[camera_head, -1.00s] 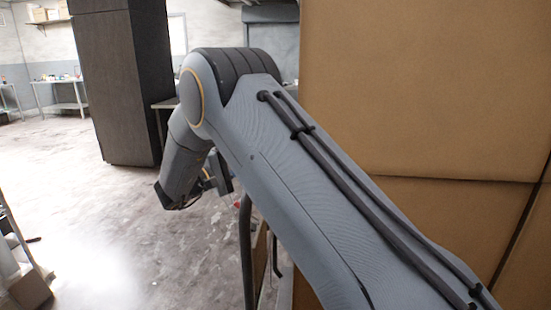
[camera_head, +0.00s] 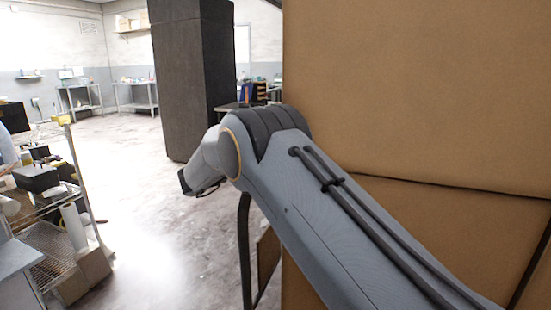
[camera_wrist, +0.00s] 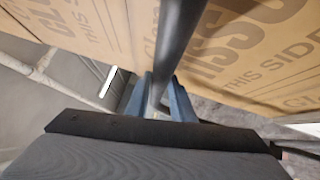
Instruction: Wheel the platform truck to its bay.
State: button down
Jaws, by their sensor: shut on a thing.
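The platform truck's dark tubular handle (camera_wrist: 178,40) runs up through the wrist view. My gripper (camera_wrist: 160,98) is shut on it, with one blue finger on each side of the bar. In the head view, a dark upright tube of the handle (camera_head: 245,245) shows left of my arm; my gripper itself is hidden there. Large cardboard boxes (camera_head: 420,90) stacked high fill the right of the head view. Printed boxes (camera_wrist: 250,50) also show behind the bar in the wrist view. The truck's deck and wheels are not clearly visible, and no marked bay is recognisable.
A dark square pillar (camera_head: 190,80) stands ahead, left of the boxes. A wire shelf cart (camera_head: 50,225) with rolls and boxes is close at left. Workbenches (camera_head: 135,95) line the far wall. Open concrete floor (camera_head: 150,210) lies between cart and boxes.

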jog(key=shift+d+r, duration=0.3)
jog(key=shift+r, duration=0.2)
jog(key=c, duration=1.5)
grip_release()
jog(key=shift+c, duration=0.2)
jog(key=shift+a+f, duration=0.25)
jog(key=b+v, duration=0.1)
jog(key=v, duration=0.6)
jog(key=shift+s+a, duration=0.25)
jog(key=shift+a, duration=0.05)
